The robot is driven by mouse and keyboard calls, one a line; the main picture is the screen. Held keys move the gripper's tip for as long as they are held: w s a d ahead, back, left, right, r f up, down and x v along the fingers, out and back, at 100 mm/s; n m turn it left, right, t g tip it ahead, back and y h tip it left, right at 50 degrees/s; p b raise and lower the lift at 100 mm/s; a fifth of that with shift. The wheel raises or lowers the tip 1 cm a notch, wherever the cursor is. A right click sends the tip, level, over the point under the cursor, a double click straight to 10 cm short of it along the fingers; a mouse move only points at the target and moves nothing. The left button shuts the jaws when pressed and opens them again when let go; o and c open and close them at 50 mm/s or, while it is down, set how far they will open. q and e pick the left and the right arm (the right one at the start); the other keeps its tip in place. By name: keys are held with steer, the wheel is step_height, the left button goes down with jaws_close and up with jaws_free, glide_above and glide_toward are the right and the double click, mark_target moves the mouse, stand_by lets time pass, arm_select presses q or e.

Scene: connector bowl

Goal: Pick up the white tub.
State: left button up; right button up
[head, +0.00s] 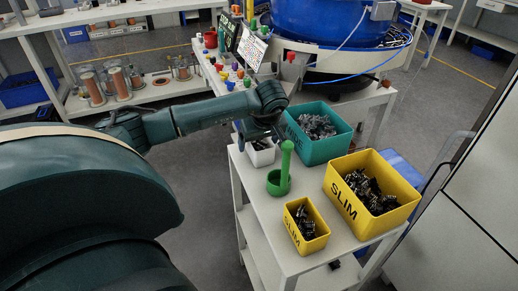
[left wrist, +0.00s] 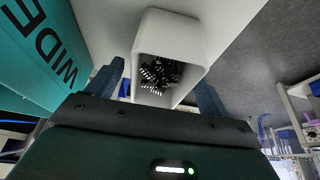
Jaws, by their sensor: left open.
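The white tub (head: 262,157) stands on the white cart at its left edge, partly hidden under my left gripper (head: 262,138). In the left wrist view the white tub (left wrist: 192,35) lies straight ahead, with dark connectors inside. My left gripper (left wrist: 161,78) is open, with one finger showing on each side of the tub's near end. I cannot tell whether the fingers touch its walls. My right gripper is not in view.
A teal bin (head: 322,151) marked WIDE in the left wrist view (left wrist: 45,60) stands close beside the tub. A green holder with an upright handle (head: 285,165), a small yellow SLIM bin (head: 306,243) and a larger one (head: 343,198) share the cart top (head: 262,215).

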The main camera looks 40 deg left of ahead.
arm_select(q)
steer(key=shift+f, duration=0.25)
steer(key=shift+c, duration=0.4)
steer(key=c, duration=1)
